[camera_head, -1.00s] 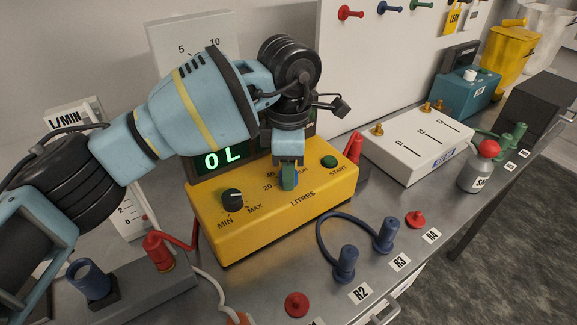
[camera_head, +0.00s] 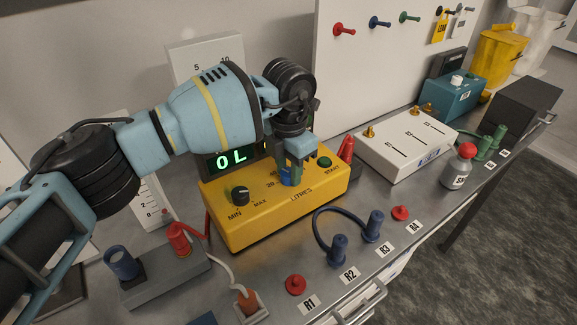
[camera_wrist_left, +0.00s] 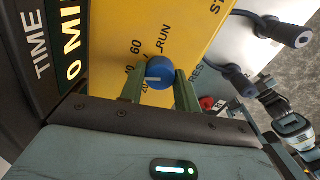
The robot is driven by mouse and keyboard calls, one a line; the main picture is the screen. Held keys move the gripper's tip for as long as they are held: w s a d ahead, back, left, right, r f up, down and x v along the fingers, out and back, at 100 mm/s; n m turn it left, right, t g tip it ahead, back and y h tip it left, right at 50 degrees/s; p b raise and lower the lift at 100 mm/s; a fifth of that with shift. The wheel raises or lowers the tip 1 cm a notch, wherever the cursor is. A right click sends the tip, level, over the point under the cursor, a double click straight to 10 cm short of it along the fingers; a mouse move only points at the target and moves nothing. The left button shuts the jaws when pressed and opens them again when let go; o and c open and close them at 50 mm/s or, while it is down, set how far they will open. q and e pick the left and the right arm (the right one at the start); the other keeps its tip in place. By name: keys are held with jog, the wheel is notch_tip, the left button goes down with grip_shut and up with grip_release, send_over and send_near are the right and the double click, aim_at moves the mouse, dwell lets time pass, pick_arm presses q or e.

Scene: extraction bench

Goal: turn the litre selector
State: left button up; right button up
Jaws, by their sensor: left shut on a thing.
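The litre selector is a blue knob with a white pointer mark; it shows in the wrist view (camera_wrist_left: 160,73) on the yellow box (camera_head: 262,222). The pointer lies near the printed 20, with 40 and 60 beside it. My left gripper (camera_head: 291,177) comes down over the knob from above, its two green fingers on either side of it, shut on it. In the head view the fingers partly hide the knob and the scale. The display (camera_head: 232,160) reads 0 L in green. Part of my right arm (camera_wrist_left: 290,125) shows at the wrist view's right edge.
A black MIN-MAX knob (camera_head: 240,195) and a green START button (camera_head: 324,161) sit on the same box. Blue plugs with a cable (camera_head: 338,248) and red caps (camera_head: 295,285) stand in front.

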aim_at(288, 172)
pick_arm(q)
jog(key=shift+n, duration=0.6)
jog(key=o, duration=1)
jog(key=shift+r, duration=0.1)
jog(key=shift+r, duration=3.85)
